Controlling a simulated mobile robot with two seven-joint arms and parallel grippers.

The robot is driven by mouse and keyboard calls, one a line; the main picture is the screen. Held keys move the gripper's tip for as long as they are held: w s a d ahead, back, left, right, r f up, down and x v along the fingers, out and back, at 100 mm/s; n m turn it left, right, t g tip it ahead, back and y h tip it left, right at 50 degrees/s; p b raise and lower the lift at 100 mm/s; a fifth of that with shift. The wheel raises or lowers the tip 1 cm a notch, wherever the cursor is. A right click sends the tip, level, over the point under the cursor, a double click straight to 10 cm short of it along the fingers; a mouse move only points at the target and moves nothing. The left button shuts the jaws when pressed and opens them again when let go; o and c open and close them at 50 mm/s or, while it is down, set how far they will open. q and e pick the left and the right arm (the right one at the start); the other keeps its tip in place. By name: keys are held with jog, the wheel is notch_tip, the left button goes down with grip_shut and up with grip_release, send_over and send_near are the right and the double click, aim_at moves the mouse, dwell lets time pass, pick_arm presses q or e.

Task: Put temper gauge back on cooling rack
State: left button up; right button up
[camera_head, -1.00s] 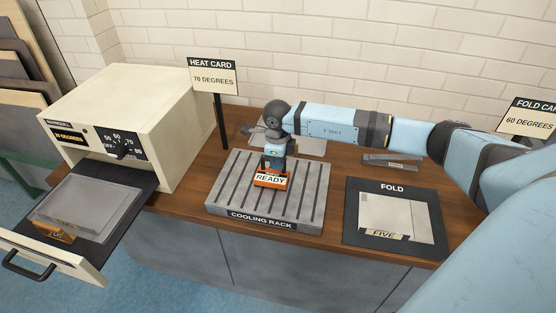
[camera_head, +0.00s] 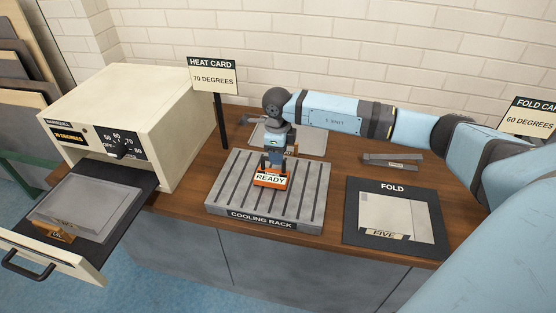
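The temper gauge, an orange block with a white READY label (camera_head: 270,179), sits on the grey slotted cooling rack (camera_head: 226,188), near its middle. My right gripper (camera_head: 278,163) points down just above and behind the gauge. Its fingers look spread apart, and no object shows raised between them. The gauge hides part of the fingertips, so I cannot tell whether they still touch it. My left gripper is not in view.
An oven (camera_head: 120,100) with its drawer (camera_head: 55,250) pulled out stands at left, holding a grey plate (camera_head: 92,208). The heat card (camera_head: 213,77) stands behind the rack. A dark FOLD mat (camera_head: 392,187) and a grey metal tool (camera_head: 392,161) lie to the right.

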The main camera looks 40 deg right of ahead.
notch_tip(320, 180, up, 8)
jog(key=s+a+f+m+t+y, duration=0.15)
jog(key=s+a+y, duration=0.35)
jog(key=a, duration=0.5)
jog(key=s+a+f+m+y, duration=0.2)
jog(key=a+m+y, duration=0.1)
jog(key=a+y, duration=0.55)
jog(key=s+a+f+m+t+y, duration=0.1)
jog(key=s+a+m+y, duration=0.3)
jog(key=a, duration=0.7)
jog(key=s+d+f+m+t+h, duration=0.4)
jog(key=s+f+m+h, duration=0.3)
jog(key=f+m, duration=0.4)
jog(key=s+d+f+m+t+h, duration=0.4)
jog(key=s+f+m+h, duration=0.3)
jog(key=m, duration=1.4)
notch_tip(320, 180, down, 4)
jog(key=shift+s+d+r+m+b, duration=0.15)
jog(key=shift+s+d+m+b, duration=0.2)
jog(key=shift+s+d, duration=0.5)
jog(key=shift+s+a, duration=0.15)
